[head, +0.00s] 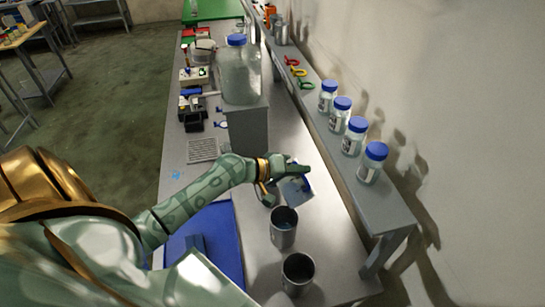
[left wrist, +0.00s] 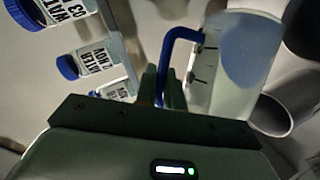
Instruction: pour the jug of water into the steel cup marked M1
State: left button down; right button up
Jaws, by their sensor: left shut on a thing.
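My left gripper (head: 284,172) is shut on the blue handle (left wrist: 178,58) of the water jug. The jug (head: 297,190) is translucent and shows large in the left wrist view (left wrist: 232,68); it looks tilted, held above the bench just behind the nearer cups. A steel cup (head: 283,236) stands right below and in front of the jug. A second steel cup (head: 298,275) stands closer to me. A cup wall also shows beside the jug in the left wrist view (left wrist: 272,116). No M1 marking is readable on either cup. Whether water is flowing cannot be told. My right gripper is out of view.
Several blue-capped bottles (head: 356,136) stand on the raised shelf (head: 385,208) along the wall at right. A large blue-capped container (head: 240,75) stands on a grey block farther back. A blue mat (head: 226,240) lies left of the cups. The grey bench (head: 335,235) is bare right of them.

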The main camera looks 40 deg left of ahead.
pick_arm(q)
jog(key=shift+a, duration=0.15)
jog(key=shift+w+b, duration=0.15)
jog(key=shift+b, duration=0.15)
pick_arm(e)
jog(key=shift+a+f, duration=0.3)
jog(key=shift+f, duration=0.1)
pick_arm(q)
jog(key=shift+a, duration=0.1)
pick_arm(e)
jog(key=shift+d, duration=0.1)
pick_arm(q)
jog(key=shift+a+n+h+b, duration=0.3)
jog(key=shift+n, duration=0.1)
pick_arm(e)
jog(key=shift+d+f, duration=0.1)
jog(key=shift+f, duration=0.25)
pick_arm(q)
jog(key=shift+w+a, duration=0.1)
jog(key=shift+w, duration=0.05)
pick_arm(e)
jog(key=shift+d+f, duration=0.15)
pick_arm(q)
jog(key=shift+a+b, duration=0.1)
jog(key=shift+b, duration=0.2)
